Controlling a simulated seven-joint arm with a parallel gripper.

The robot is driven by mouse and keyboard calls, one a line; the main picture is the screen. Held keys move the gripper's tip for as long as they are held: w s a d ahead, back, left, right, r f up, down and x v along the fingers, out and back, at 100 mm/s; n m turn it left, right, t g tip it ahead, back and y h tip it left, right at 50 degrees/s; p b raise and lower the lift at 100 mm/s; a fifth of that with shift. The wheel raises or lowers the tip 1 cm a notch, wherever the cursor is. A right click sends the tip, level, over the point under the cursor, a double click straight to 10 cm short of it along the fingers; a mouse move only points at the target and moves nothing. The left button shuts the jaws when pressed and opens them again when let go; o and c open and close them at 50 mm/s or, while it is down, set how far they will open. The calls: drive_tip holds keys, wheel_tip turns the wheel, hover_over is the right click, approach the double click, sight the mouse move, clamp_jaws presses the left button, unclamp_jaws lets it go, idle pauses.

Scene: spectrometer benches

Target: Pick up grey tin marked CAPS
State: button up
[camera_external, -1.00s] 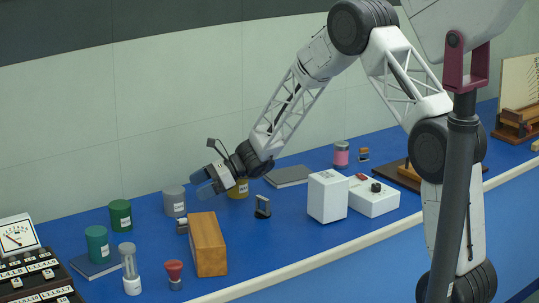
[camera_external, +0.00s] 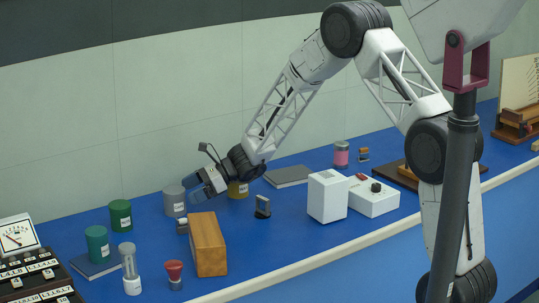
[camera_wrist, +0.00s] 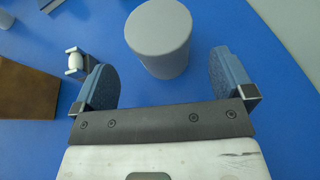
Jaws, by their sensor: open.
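The grey tin (camera_external: 174,199) stands upright on the blue bench, with a pale label too small to read for sure. My gripper (camera_external: 194,188) is open and empty, close beside the tin on its right in the external view. In the wrist view the grey tin (camera_wrist: 158,50) is seen from above, ahead of and roughly centred between the two blue finger pads of my gripper (camera_wrist: 164,78). The pads do not appear to touch it. No label shows in the wrist view.
A wooden block (camera_external: 208,245) stands in front of the tin, with a small metal-and-white item (camera_wrist: 76,62) near it. Green tins (camera_external: 120,214) stand left; a yellow tin (camera_external: 238,190) stands right, behind my gripper. The wall is behind the bench.

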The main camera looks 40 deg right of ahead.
sight(177, 196)
drive_tip(key=shift+x, duration=2.55)
drive_tip(key=shift+w+r, duration=0.1)
drive_tip(key=c, duration=1.1)
drive_tip(key=shift+r, duration=0.1)
drive_tip(key=shift+r, duration=4.95)
